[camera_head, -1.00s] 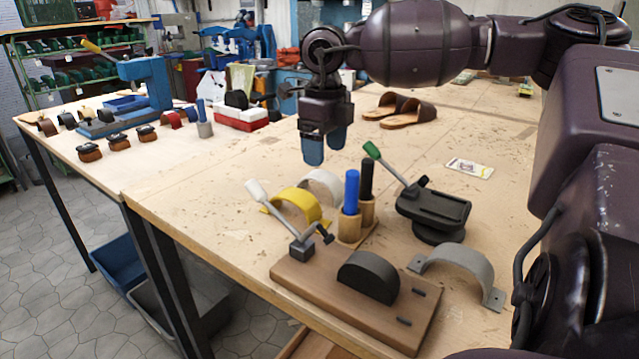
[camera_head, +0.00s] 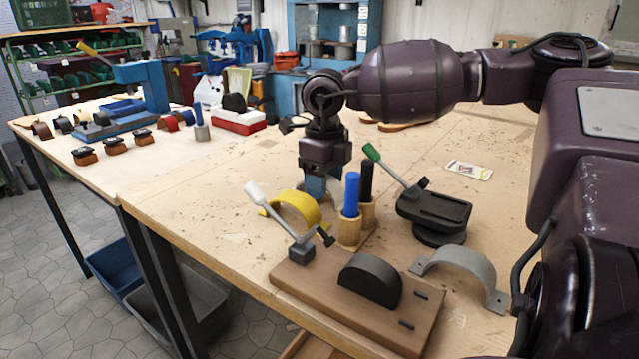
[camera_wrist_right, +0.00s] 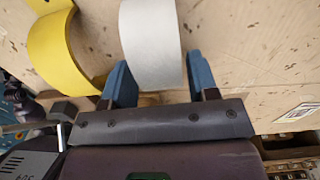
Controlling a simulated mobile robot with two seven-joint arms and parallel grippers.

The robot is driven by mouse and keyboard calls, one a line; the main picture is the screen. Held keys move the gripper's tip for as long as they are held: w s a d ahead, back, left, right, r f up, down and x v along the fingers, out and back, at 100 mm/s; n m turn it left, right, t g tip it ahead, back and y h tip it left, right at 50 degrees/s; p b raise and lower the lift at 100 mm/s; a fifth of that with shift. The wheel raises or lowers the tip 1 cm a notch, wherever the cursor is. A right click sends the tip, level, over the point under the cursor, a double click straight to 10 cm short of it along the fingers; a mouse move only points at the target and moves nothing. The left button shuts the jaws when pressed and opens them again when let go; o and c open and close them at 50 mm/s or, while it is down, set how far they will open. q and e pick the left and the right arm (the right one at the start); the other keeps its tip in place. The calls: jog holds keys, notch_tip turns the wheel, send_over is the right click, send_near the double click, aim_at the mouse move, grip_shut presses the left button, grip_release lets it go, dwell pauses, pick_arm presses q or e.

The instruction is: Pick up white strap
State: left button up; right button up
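The white strap (camera_wrist_right: 152,45) is a curved band standing on the table. In the right wrist view it lies between my right gripper's two blue fingers (camera_wrist_right: 160,82), which are apart, one on each side of its near end. I cannot tell whether they touch it. In the head view my right gripper (camera_head: 318,187) is low behind the yellow strap (camera_head: 302,207) and hides most of the white strap. The yellow strap (camera_wrist_right: 62,52) stands to the left of the white one in the wrist view. My left gripper is in neither view.
Blue (camera_head: 351,192) and black (camera_head: 367,180) handled tools stand close in front of my right gripper. A wooden jig board (camera_head: 300,277), a black clamp stand (camera_head: 437,212) and a grey strap (camera_head: 462,258) are nearer. The table behind is mostly clear.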

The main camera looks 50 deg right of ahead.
jog(key=c, duration=0.6)
notch_tip(320, 180, up, 20)
dwell(0.4)
